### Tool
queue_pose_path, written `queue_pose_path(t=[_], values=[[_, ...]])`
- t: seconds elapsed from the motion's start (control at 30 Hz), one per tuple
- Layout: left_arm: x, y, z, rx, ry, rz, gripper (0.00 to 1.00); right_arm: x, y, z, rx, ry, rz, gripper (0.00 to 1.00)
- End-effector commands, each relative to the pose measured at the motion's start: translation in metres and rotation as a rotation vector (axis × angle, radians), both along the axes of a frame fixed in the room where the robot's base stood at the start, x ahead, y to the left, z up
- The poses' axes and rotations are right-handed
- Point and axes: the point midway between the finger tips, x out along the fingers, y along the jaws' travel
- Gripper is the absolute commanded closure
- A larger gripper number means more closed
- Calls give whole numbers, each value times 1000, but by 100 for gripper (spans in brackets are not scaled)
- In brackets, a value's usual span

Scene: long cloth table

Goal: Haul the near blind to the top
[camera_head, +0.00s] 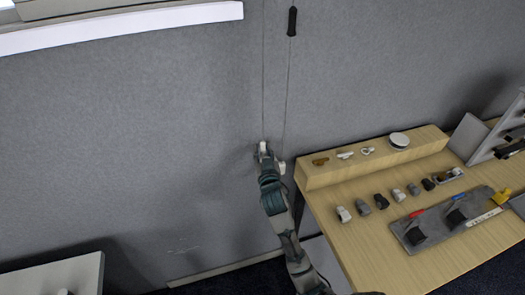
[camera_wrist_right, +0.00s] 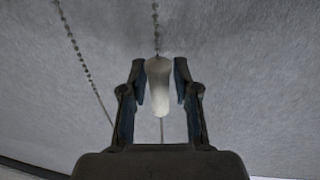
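The lower edge of a white blind (camera_head: 120,27) shows at the top left of the head view, in front of the grey wall. A thin cord (camera_head: 263,80) hangs down the wall to my right gripper (camera_head: 264,151). In the right wrist view, a white cord knob (camera_wrist_right: 159,85) hangs from a beaded cord (camera_wrist_right: 156,30) between the fingers of my right gripper (camera_wrist_right: 160,82). Small gaps show beside the knob, so the fingers are open around it. A second cord (camera_head: 287,90) hangs just right of the first. My left gripper is out of view.
A black cord handle (camera_head: 292,21) hangs higher on the wall. A wooden table (camera_head: 345,225) with a raised shelf (camera_head: 330,177), several small fittings and a grey tool mat (camera_head: 436,243) stands at the right. A white surface (camera_head: 60,275) is at the lower left.

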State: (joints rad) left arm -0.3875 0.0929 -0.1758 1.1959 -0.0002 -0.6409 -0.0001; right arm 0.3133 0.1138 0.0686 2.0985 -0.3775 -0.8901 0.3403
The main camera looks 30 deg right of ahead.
Motion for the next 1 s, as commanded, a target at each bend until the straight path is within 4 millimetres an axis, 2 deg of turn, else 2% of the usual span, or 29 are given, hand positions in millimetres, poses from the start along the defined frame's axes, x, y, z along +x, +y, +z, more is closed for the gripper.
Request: queue_pose_path(t=[0.13,0.23,0.5,0.7,1.0], values=[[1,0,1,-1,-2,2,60,-5,2,1,-1,-3,0,70],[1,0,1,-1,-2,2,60,-17,7,1,-1,-4,1,70],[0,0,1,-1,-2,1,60,-72,30,-1,2,0,2,70],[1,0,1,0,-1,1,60,-101,42,-1,2,2,1,70],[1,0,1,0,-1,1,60,-110,46,-1,0,2,0,70]])
